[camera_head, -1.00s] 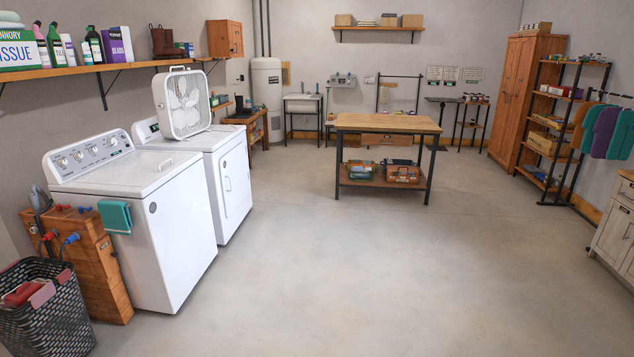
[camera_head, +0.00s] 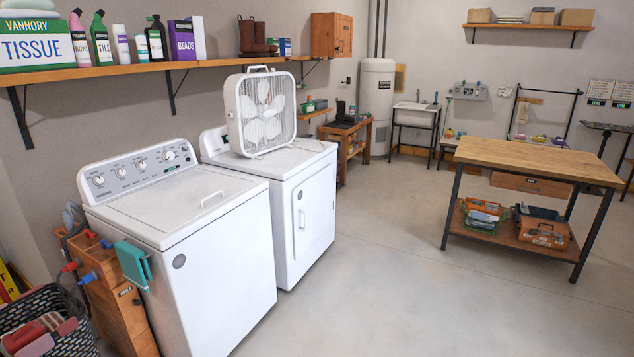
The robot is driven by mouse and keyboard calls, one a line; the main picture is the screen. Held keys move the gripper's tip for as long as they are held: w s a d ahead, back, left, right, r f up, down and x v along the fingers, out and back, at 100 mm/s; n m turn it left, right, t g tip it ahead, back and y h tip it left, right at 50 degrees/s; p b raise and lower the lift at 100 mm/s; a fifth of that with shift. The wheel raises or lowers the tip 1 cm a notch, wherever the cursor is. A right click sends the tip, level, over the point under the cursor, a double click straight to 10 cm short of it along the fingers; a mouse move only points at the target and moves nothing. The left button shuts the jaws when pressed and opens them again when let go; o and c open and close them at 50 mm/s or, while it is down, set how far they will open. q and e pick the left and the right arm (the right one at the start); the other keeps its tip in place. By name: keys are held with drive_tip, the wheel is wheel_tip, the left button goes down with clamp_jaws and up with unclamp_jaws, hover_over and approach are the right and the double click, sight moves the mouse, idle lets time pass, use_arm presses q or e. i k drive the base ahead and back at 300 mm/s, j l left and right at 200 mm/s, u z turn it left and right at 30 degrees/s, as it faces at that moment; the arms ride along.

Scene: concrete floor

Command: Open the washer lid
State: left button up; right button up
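The white top-loading washer (camera_head: 225,295) stands at the left of the head view, with a dial panel along its back. Its lid (camera_head: 172,205) is shut and lies flat on top. A small handle (camera_head: 213,199) sits near the lid's right edge. A teal cloth (camera_head: 133,264) hangs at the washer's near left side. Neither of my grippers shows in the head view.
A dryer (camera_head: 305,215) with a box fan (camera_head: 262,112) on top stands beside the washer. A wooden cabinet (camera_head: 122,308) and a laundry basket (camera_head: 45,325) stand at the washer's near side. A workbench (camera_head: 535,158) stands right. Open floor lies between.

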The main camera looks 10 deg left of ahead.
sight(168, 205)
drive_tip(key=i+u, duration=0.2)
drive_tip(key=i, duration=0.3)
drive_tip(key=i+l+u, duration=0.15)
drive_tip(key=i, duration=0.3)
drive_tip(key=i+l+u, duration=0.2)
drive_tip(key=i, duration=0.3)
drive_tip(key=i+l+u, duration=0.15)
drive_tip(key=i, duration=0.3)
